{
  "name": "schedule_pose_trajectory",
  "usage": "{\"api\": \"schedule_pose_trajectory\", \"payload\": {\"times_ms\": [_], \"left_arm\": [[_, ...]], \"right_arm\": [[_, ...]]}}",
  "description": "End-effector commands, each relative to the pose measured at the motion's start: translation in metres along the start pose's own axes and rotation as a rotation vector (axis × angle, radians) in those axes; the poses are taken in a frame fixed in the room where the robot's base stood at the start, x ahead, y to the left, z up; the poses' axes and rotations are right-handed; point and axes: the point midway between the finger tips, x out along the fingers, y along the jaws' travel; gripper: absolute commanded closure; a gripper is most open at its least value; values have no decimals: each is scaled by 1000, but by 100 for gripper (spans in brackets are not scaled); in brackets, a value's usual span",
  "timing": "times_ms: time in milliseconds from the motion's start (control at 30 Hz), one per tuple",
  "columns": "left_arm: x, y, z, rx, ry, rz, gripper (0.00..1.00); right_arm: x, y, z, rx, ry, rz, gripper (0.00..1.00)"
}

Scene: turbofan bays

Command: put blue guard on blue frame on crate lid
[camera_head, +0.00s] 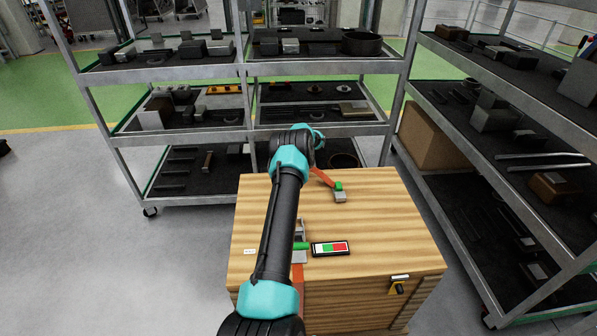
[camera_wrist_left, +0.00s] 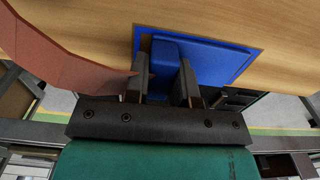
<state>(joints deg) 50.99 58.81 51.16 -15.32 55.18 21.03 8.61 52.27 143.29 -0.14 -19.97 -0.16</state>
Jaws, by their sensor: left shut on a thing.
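I cannot tell whether the guard touches the frame. In the head view the crate lid (camera_head: 385,225) is in the middle, and my arm crosses over it. The guard, the frame and the fingers cannot be made out there. My right gripper is not in view.
A reddish strip (camera_wrist_left: 75,55) passes close to the left finger. On the lid are a panel with green, white and red fields (camera_head: 331,248), an orange strap with a green-topped clip (camera_head: 339,192) and a white label (camera_head: 249,251). Loaded shelf racks (camera_head: 250,125) stand behind and at right.

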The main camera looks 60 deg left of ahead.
Motion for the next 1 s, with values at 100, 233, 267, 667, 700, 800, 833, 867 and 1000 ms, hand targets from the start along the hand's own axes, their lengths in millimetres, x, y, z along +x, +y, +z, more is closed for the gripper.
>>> {"api": "schedule_pose_trajectory", "payload": {"times_ms": [100, 233, 267, 667, 700, 800, 833, 867, 1000], "left_arm": [[3, 0, 0, 0, -1, 0, 99], [3, 0, 0, 0, 0, 0, 68], [3, 0, 0, 0, 0, 0, 65], [2, 0, 0, 0, 0, 0, 51], [1, 0, 0, 0, 0, 0, 51], [-4, 0, 0, 0, 1, 0, 51], [-6, 0, 0, 0, 1, 1, 51], [-9, 0, 0, 0, 1, 1, 51], [-30, 0, 0, 0, 2, 1, 51]], "right_arm": [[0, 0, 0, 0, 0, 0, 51], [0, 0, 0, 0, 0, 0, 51], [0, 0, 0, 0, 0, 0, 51], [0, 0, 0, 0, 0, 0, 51], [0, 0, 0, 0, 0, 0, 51], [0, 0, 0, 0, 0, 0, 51], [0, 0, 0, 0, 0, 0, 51], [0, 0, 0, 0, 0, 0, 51], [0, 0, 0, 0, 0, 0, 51]]}}
